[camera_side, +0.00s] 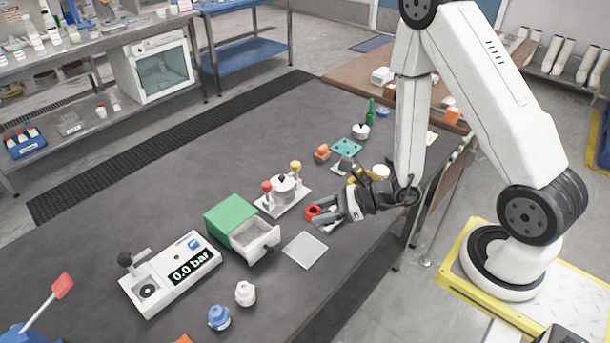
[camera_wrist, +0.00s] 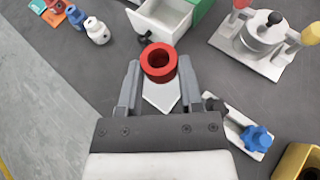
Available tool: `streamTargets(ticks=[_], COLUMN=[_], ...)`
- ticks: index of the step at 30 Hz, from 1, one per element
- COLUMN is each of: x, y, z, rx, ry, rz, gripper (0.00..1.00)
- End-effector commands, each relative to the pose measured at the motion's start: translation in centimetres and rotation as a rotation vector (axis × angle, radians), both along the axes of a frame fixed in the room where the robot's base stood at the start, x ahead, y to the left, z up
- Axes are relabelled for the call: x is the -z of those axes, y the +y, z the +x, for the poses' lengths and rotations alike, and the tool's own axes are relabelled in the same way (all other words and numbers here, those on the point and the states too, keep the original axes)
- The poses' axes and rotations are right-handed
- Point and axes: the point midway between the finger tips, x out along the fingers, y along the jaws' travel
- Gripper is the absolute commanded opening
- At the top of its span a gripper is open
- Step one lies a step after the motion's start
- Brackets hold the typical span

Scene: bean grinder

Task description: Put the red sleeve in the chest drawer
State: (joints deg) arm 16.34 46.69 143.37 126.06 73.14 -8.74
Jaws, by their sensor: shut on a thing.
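The red sleeve (camera_wrist: 159,62) is a short ring with a round hole. It sits between the fingertips of my gripper (camera_wrist: 157,78), which is shut on it. In the side view the sleeve (camera_side: 313,212) shows at the tip of my gripper (camera_side: 326,214), low over the table; I cannot tell how far above it. The chest is a green box (camera_side: 231,220) with a white drawer (camera_side: 263,241) pulled open toward the front right. In the wrist view the open drawer (camera_wrist: 163,18) is ahead of the sleeve, at the top, with its dark knob facing my gripper.
A pale square plate (camera_side: 305,250) lies between the drawer and my gripper. A white device with red and yellow knobs (camera_side: 283,189) stands behind the sleeve. A blue-knobbed part (camera_wrist: 256,138) lies right of my gripper.

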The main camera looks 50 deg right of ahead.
Motion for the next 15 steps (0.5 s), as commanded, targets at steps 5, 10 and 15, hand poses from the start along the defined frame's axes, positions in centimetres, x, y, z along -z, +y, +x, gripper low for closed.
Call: streamTargets(ticks=[5, 10, 15], x=[-0.9, -2.6, -5.0], y=[-0.6, -1.5, -2.8], z=[1.4, 3.8, 6.5], rx=[0.018, 0.058, 0.113], ry=[-0.003, -0.003, -0.003], rz=[-0.007, -0.014, -0.014], gripper=[0.0, 0.0, 0.0])
